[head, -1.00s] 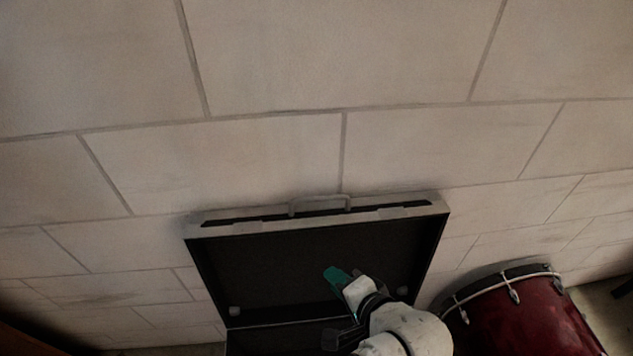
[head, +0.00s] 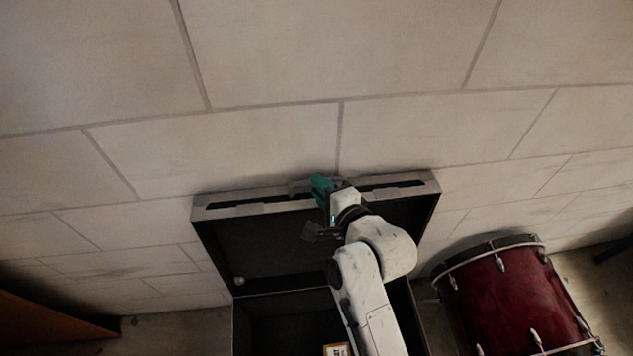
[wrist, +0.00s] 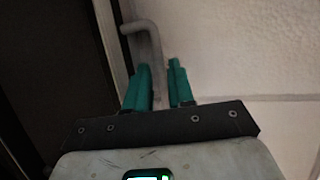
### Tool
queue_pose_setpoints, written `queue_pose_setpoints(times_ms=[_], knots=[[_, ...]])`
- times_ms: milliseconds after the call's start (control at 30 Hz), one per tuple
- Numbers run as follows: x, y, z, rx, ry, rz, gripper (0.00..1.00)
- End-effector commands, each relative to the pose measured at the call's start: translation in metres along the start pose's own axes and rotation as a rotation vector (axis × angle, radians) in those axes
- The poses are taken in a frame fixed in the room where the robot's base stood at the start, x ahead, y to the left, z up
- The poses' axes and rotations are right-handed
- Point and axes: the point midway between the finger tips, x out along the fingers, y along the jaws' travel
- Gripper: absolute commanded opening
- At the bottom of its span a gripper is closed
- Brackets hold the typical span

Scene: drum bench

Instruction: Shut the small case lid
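The small case is open, with its dark lid (head: 265,250) standing raised near the tiled wall. The case's lower box (head: 285,318) is partly visible below it, behind my arm. The lid's pale upper edge (head: 250,204) carries a grey handle (wrist: 148,38), which is mostly hidden by my gripper in the head view. My gripper (head: 317,188) is at the handle, in the middle of the lid's upper edge. In the wrist view, its green fingers (wrist: 159,68) stand apart with the handle running down between them. Whether either finger touches it I cannot tell.
A red drum (head: 515,300) stands on the floor right of the case. The tiled wall (head: 250,150) rises close behind the lid. A small pale-labelled item (head: 337,349) lies in the case box. A brown wooden edge (head: 50,320) shows at the lower left.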

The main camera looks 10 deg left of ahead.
Motion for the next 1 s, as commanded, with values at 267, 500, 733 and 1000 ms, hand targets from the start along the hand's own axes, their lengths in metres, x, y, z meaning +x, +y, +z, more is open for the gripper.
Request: queue_pose_setpoints(times_ms=[267,500,733,1000], knots=[[0.018,0.000,0.001,-0.001,-0.001,0.001,0.23],[0.019,0.000,0.001,-0.001,-0.001,0.000,0.23],[0.019,0.000,0.001,-0.001,-0.001,0.000,0.03],[0.019,0.001,0.000,-0.001,-0.001,0.001,0.00]])
